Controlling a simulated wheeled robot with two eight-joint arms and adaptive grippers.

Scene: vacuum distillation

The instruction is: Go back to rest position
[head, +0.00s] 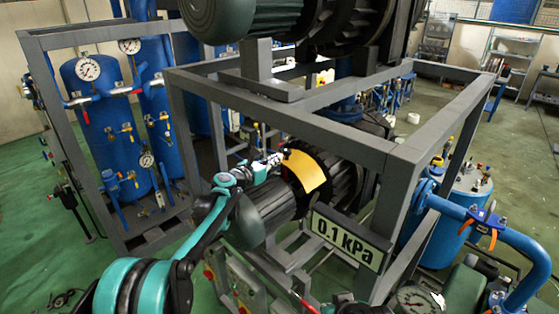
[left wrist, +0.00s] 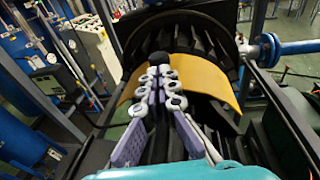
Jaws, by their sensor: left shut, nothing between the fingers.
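My left arm comes in from the lower left in the head view, and my left gripper (head: 284,155) is beside the yellow curved guard (head: 305,171) on the motor-driven pump inside the grey frame. In the left wrist view my left gripper (left wrist: 160,78) has its fingers together with nothing between them. The yellow guard (left wrist: 207,78) is just beyond the fingertips there; I cannot tell whether they touch it. My right gripper is not in view.
The grey steel frame (head: 290,122) surrounds the pump, with a "0.1 kPa" sign (head: 347,238) on its front. Blue tanks (head: 100,125) with gauges stand at left. A blue pipe (head: 520,255) bends at lower right. Green floor at far right is open.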

